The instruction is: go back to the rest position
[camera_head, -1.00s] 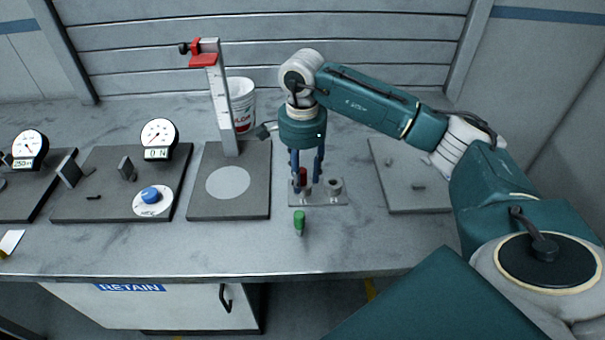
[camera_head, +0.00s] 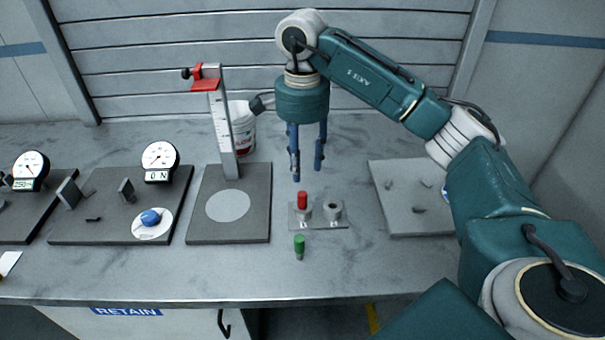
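My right gripper (camera_head: 308,174) hangs fingers down above the bench, behind and above the small metal holder plate (camera_head: 316,224). Its two blue fingers are apart with nothing between them, so it is open and empty. A red cylinder (camera_head: 302,200) stands upright in the left socket of the plate. The right socket (camera_head: 333,211) looks empty. A green-topped piece (camera_head: 299,244) stands on the bench in front of the plate. My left gripper is not in view.
A grey base with a height gauge (camera_head: 222,120) stands left of the gripper, a white bucket (camera_head: 243,135) behind it. Dial-gauge stations (camera_head: 110,232) are farther left. A grey board (camera_head: 410,222) with small pieces lies at right. The front of the bench (camera_head: 370,270) is clear.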

